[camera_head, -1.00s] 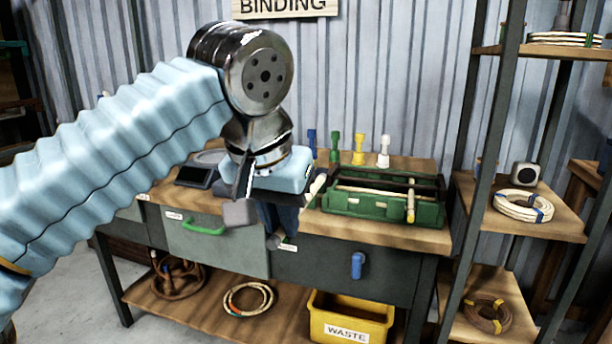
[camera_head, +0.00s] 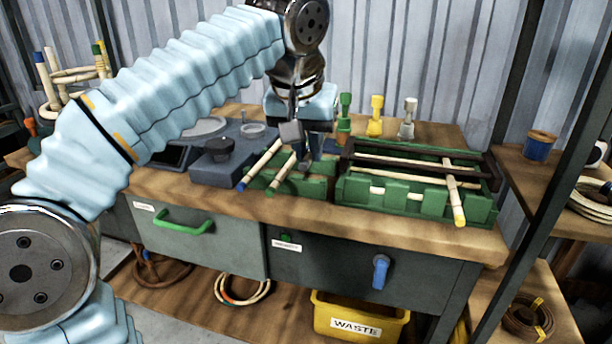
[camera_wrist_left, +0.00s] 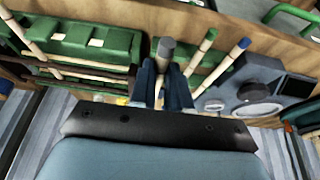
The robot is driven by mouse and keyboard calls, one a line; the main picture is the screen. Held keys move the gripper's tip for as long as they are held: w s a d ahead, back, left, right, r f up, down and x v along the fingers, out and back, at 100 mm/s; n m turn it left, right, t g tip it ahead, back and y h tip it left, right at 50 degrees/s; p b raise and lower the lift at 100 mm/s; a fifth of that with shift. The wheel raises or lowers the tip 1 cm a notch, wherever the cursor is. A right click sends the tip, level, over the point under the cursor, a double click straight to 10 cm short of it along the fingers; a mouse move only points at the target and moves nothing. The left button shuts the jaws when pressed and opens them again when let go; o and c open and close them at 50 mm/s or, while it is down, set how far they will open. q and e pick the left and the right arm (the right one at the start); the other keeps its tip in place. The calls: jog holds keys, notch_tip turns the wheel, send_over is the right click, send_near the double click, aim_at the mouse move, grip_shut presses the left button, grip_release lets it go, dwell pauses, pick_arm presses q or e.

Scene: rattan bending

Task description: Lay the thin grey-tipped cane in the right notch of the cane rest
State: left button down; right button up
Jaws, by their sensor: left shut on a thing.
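My left gripper (camera_head: 307,152) is over the right part of the low green cane rest (camera_head: 312,188). In the left wrist view its fingers (camera_wrist_left: 165,88) are shut on the thin grey-tipped cane (camera_wrist_left: 165,48), whose grey end points away from the wrist. In the head view that cane is mostly hidden by the gripper. A blue-tipped cane (camera_head: 262,162) lies at the rest's left, and a green-tipped cane (camera_head: 283,173) lies beside it. The right notch is covered by my gripper. I cannot tell whether the held cane touches the rest. My right gripper is not in view.
A green frame (camera_head: 410,200) with dark bars and a yellow-tipped cane (camera_head: 452,190) stands close on the right. A dark grey device (camera_head: 215,168) is close on the left. Coloured pegs (camera_head: 376,118) stand behind. The bench's front strip (camera_head: 230,205) is clear.

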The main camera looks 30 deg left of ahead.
pick_arm(q)
jog(key=x, duration=0.3)
jog(key=a+x, duration=0.1)
jog(key=x, duration=0.1)
jog(key=b+x, duration=0.1)
jog(key=x, duration=0.2)
jog(key=shift+a+f, duration=0.2)
jog(key=shift+a, duration=0.15)
jog(key=shift+w+f, duration=0.1)
jog(key=shift+f, duration=0.1)
jog(key=shift+f, duration=0.2)
jog(key=c, duration=1.1)
grip_release()
jog(key=shift+d+r, duration=0.1)
jog(key=shift+r, duration=0.45)
jog(key=a+p+v, duration=0.1)
jog(key=p+v, duration=0.1)
jog(key=v, duration=0.9)
jog(key=shift+s+d, duration=0.25)
jog(key=shift+d, duration=0.2)
